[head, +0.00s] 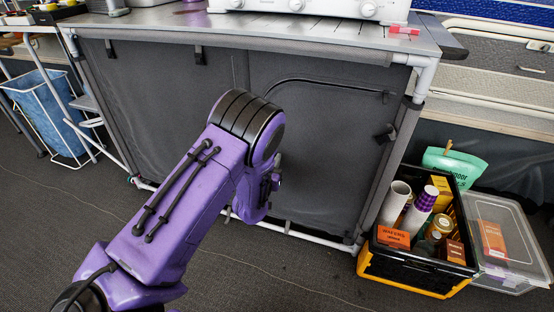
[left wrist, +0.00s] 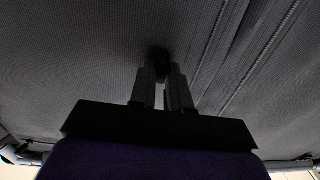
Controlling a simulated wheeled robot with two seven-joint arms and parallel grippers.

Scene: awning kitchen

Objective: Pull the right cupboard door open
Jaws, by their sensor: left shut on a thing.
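The right cupboard door (head: 335,150) is a dark grey fabric panel in a pale tube frame, with a curved black zip seam along its top. It looks flat and closed in the head view. My left gripper (head: 274,181) is at the door's left side, low down, mostly hidden behind my purple arm. In the left wrist view, my left gripper (left wrist: 164,85) is shut on a small dark knob (left wrist: 159,54) against the grey fabric. Two dark seams run beside it on the right. The knob is dim and its exact shape is unclear. My right gripper is not in view.
The left cupboard panel (head: 130,100) is flat grey fabric. A black and yellow crate (head: 405,278) of tubes and bottles stands at the cupboard's right front corner, beside a clear lidded box (head: 512,225). A blue bin (head: 50,105) stands left. The carpet in front is clear.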

